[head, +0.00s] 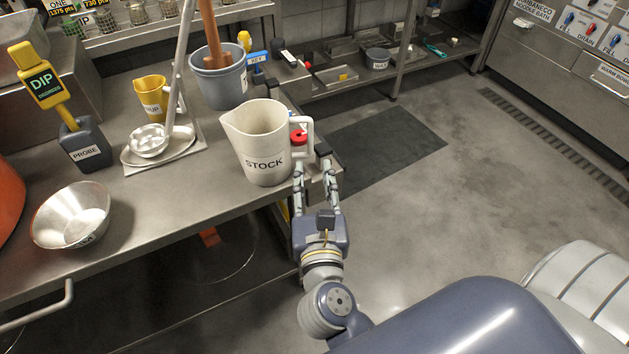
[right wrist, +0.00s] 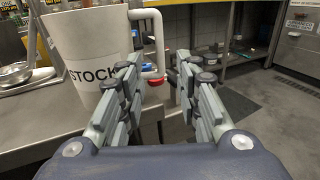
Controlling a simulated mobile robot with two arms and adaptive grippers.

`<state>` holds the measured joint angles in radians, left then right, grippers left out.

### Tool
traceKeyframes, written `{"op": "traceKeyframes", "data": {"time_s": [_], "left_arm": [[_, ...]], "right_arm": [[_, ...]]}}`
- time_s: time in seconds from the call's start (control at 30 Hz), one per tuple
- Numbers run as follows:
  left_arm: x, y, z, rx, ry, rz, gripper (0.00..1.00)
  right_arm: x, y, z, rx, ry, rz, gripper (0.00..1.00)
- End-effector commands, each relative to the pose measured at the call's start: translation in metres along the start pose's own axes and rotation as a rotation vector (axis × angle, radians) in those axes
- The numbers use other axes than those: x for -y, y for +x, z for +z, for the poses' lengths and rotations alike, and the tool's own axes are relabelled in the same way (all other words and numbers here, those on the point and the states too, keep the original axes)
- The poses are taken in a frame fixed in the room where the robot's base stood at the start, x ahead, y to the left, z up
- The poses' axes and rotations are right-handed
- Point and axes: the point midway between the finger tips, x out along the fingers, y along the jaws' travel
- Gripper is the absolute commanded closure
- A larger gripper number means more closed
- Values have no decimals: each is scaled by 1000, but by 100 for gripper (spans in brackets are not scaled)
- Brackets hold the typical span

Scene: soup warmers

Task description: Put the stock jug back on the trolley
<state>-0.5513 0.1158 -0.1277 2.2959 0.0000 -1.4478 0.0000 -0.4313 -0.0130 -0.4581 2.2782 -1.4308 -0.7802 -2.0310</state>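The stock jug (head: 262,143) is a cream pitcher marked STOCK, standing upright near the right edge of the steel counter (head: 190,212). Its handle (head: 308,138) is on its right side. My right gripper (head: 313,165) is just in front of the handle, fingers apart. In the right wrist view, the jug (right wrist: 92,62) stands left of the open fingers (right wrist: 160,75), with the handle (right wrist: 158,40) beyond the gap; I see no grip on it. My left gripper is out of view. I cannot identify a trolley.
A steel bowl (head: 72,215), a probe holder (head: 85,145), a yellow cup (head: 152,97), a ladle on a tray (head: 160,158) and a grey bucket (head: 220,78) share the counter. A low shelf (head: 345,75) stands behind. Open floor (head: 480,190) lies right.

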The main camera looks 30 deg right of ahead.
Motion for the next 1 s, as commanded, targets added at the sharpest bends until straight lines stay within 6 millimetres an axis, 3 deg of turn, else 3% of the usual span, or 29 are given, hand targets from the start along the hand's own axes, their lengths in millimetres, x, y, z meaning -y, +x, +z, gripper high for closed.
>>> {"op": "traceKeyframes", "data": {"time_s": [0.13, 0.23, 0.47, 0.67, 0.8, 1.0], "left_arm": [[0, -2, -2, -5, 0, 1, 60], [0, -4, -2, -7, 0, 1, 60], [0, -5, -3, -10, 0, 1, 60], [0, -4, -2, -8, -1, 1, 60], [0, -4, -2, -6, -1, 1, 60], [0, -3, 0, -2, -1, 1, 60]], "right_arm": [[2, -8, -3, -11, 25, -5, 69], [11, -8, -17, -64, 145, -27, 69], [49, -14, -98, -325, 794, -234, 69], [72, -44, -170, -517, 1391, -581, 69], [78, -76, -209, -594, 1752, -903, 69], [77, -120, -240, -605, 2082, -1363, 69]]}}
